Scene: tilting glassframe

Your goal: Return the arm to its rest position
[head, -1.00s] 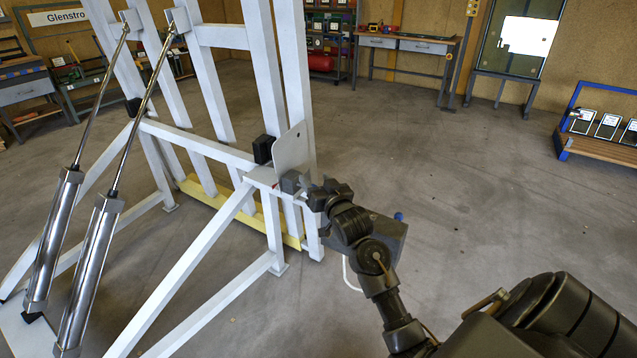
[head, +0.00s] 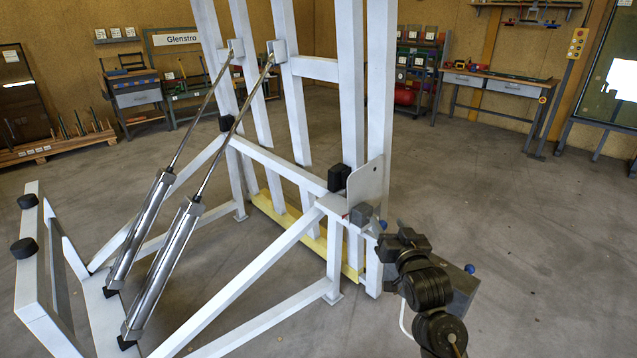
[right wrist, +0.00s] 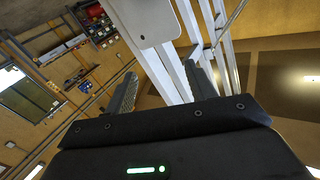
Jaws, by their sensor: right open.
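My right gripper (head: 395,240) shows in the head view at the lower right, in front of the right side of the white tilting frame (head: 380,110). It is open. In the right wrist view its two fingers (right wrist: 160,88) stand apart with nothing between them. A small grey block (head: 361,214) on the frame, below a rounded white plate (head: 366,185), is just left of the gripper; a small gap seems to part them. The plate also shows in the right wrist view (right wrist: 148,20), beyond the fingers. My left gripper is not in view.
A grey box (head: 463,292) with a blue knob is partly hidden behind my right gripper. Two cylinders (head: 165,260) slope up to the frame's uprights. A yellow bar (head: 290,222) lies low along the frame. Workbenches (head: 497,84) stand at the back. The floor (head: 540,230) at right is clear.

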